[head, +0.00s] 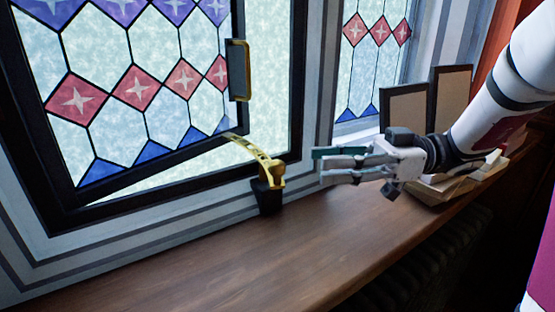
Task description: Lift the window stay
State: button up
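The brass window stay (262,163) is a curved yellow bar with small holes. Its right end rests at a black mount (268,197) on the lower window frame, and the bar slants up and left to the bottom corner of the stained-glass window (110,125), which stands ajar. My gripper (320,168) is to the right of the stay, at about its height in the picture, with its fingers pointing left at it. A gap shows between the fingertips and the stay. The fingers lie close to parallel; whether they are apart is unclear from this angle.
A brass and black window handle (238,70) is above the stay. Two framed boards (450,98) lean behind my wrist, and books (447,186) lie on the sill beneath it. The wooden sill (190,268) is clear in front of the stay.

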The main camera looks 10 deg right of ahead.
aim_at(277, 161)
jog(key=a+p, duration=0.1)
jog(key=a, duration=0.8)
jog(key=shift+w+p, duration=0.1)
jog(key=shift+p, duration=0.3)
jog(key=shift+c, duration=0.3)
grip_shut()
